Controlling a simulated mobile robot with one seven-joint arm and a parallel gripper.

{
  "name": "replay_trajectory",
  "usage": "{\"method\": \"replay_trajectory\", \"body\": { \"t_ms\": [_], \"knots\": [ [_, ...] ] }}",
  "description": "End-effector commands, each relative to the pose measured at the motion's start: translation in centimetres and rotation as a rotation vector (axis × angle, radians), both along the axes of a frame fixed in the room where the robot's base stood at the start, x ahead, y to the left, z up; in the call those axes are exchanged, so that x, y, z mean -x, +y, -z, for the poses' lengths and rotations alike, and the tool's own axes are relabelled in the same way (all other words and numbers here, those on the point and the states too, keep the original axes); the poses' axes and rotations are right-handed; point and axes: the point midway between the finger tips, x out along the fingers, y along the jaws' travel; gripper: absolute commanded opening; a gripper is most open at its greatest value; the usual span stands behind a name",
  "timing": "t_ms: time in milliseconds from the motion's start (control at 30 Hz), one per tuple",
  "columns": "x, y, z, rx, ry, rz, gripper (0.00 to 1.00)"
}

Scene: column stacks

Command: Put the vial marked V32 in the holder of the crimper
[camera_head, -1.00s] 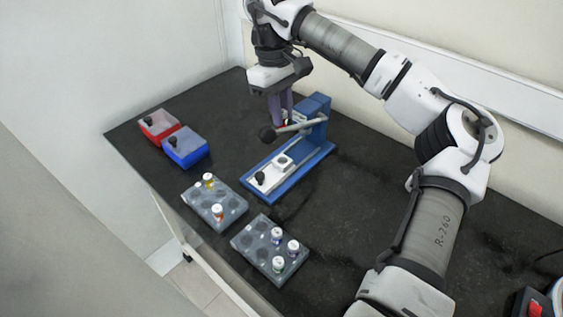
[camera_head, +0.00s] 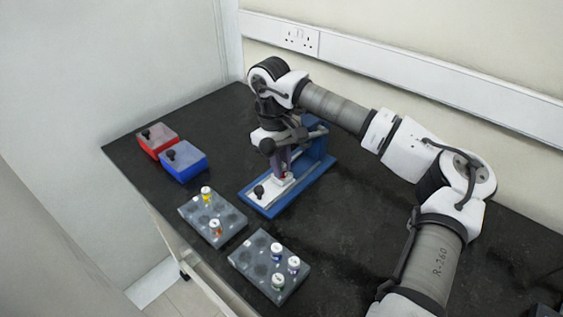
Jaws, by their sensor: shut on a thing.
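The blue crimper (camera_head: 318,170) stands on the dark bench, with a white slide (camera_head: 266,193) on its base. Its lever with a black knob (camera_head: 267,146) is raised, close to my gripper. My gripper (camera_head: 282,174) points down over the holder (camera_head: 288,182) on the slide. It is shut on a small vial (camera_head: 281,177) with a trace of red, mostly hidden by the fingers. The vial is at or just above the holder; I cannot tell whether it is seated. Its marking is not legible.
Two grey racks stand in front: the left rack (camera_head: 229,222) holds yellow- and orange-labelled vials, the right rack (camera_head: 246,267) three white-capped vials. The bench right of the crimper is clear.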

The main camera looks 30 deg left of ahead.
Motion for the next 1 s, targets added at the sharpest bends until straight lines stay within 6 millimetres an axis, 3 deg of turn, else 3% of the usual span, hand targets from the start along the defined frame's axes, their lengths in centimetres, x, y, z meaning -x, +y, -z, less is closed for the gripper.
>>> {"method": "replay_trajectory", "body": {
  "t_ms": [100, 133, 300, 700, 867, 1000],
  "knots": [
    [0.0, 0.0, 0.4, 0.0, 0.0, 0.0, 0.0],
    [0.0, 0.0, 0.4, 0.0, 0.0, 0.0, 0.2],
    [0.0, 0.0, 0.3, 0.0, 0.0, 0.0, 0.4],
    [0.0, 0.1, -0.5, -0.001, -0.001, 0.001, 0.4],
    [-0.1, 0.6, -3.4, -0.002, -0.003, 0.001, 0.4],
    [-0.1, 1.2, -7.2, -0.003, -0.001, 0.0, 0.4]
  ]
}}
